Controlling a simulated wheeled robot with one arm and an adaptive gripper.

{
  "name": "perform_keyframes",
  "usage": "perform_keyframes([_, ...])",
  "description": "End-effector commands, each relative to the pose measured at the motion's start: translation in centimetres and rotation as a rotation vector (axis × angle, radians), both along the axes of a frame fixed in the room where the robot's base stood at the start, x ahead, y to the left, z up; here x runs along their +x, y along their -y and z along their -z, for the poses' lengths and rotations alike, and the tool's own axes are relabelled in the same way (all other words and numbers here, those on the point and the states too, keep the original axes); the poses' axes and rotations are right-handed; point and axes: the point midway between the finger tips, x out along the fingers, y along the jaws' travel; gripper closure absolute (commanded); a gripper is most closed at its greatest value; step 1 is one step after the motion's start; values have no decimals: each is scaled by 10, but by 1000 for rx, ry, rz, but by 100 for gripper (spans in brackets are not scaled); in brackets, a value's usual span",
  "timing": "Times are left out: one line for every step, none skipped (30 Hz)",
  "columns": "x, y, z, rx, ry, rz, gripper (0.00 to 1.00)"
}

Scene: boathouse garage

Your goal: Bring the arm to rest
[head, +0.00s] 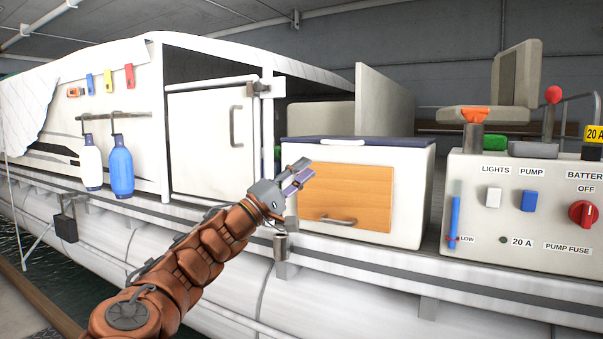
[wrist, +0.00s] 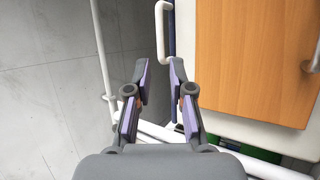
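My gripper (head: 297,175) is raised in front of the boat, at the left front of a white box (head: 408,185) with a wooden drawer front (head: 347,197). In the wrist view my gripper (wrist: 161,68) has its two purple-padded fingers apart, with a gap between the tips. Nothing is held between them. The box's white lid handle (wrist: 160,32) and dark blue lid edge (wrist: 171,60) lie beyond the fingertips. The wooden drawer front (wrist: 245,55) fills the right of that view. The arm is stretched out from the lower left.
A control panel (head: 522,215) with switches and a red knob stands at the right. A white cabinet door (head: 211,143) is left of the gripper. Two bottles, one white (head: 91,165) and one blue (head: 121,168), hang farther left. Rails run along the boat's side.

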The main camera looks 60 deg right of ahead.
Motion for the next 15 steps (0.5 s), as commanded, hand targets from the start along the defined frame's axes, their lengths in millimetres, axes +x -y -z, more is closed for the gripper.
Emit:
perform_keyframes([0,0,0,0,0,0,78])
perform_keyframes([0,0,0,0,0,0,78])
perform_keyframes([0,0,0,0,0,0,78])
perform_keyframes([0,0,0,0,0,0,78])
perform_keyframes([0,0,0,0,0,0,78])
perform_keyframes([0,0,0,0,0,0,78])
perform_keyframes([0,0,0,0,0,0,78])
perform_keyframes([0,0,0,0,0,0,78])
perform_keyframes([0,0,0,0,0,0,78])
perform_keyframes([0,0,0,0,0,0,78])
perform_keyframes([0,0,0,0,0,0,78])
perform_keyframes([0,0,0,0,0,0,78])
perform_keyframes([0,0,-1,1,1,-1,78])
perform_keyframes([-1,0,-2,2,3,0,78])
perform_keyframes([-3,-1,-6,5,10,1,78])
